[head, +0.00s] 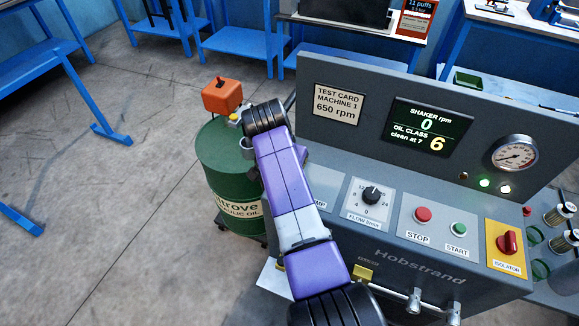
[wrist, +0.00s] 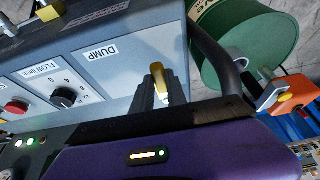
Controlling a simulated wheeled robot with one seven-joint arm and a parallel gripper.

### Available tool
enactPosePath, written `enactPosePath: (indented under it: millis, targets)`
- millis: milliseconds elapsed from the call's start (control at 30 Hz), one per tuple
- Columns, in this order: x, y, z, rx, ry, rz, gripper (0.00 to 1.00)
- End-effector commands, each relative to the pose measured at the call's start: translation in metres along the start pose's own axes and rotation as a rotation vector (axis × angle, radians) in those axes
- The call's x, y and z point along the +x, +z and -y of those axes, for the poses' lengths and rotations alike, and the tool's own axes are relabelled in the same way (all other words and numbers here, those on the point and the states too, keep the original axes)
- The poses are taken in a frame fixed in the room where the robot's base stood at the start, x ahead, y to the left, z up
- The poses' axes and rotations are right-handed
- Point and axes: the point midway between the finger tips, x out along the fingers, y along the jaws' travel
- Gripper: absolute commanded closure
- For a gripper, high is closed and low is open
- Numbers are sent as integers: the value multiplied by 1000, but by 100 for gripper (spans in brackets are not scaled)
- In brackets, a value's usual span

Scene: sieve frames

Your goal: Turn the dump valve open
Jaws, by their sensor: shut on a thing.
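The dump valve's brass-yellow handle (wrist: 156,72) stands out from the grey panel beside the DUMP label in the wrist view. My gripper (wrist: 157,88) has its dark fingers shut on this handle. The tips hide part of it, and the valve's base is not clearly visible. In the head view my purple arm covers the handle, my gripper and most of the DUMP label. The display (head: 428,128) reads shaker 0 rpm and oil class 6, with "clean at 7".
The flow dial (head: 371,196), red STOP button (head: 423,214), green START button (head: 459,229) and red isolator knob (head: 508,242) lie to the right. A green oil drum (head: 222,168) and orange box (head: 222,95) stand left of the machine. Open floor lies further left.

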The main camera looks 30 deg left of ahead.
Motion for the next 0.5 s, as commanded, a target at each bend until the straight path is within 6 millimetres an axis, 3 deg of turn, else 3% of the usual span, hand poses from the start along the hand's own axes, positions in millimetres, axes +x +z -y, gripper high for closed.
enactPosePath:
  millis: [200,233,333,500]
  targets:
    - [0,0,1,2,-3,-1,100]
    - [0,0,1,2,-3,-1,80]
    - [0,0,1,1,-3,-1,61]
    - [0,0,1,1,-2,0,60]
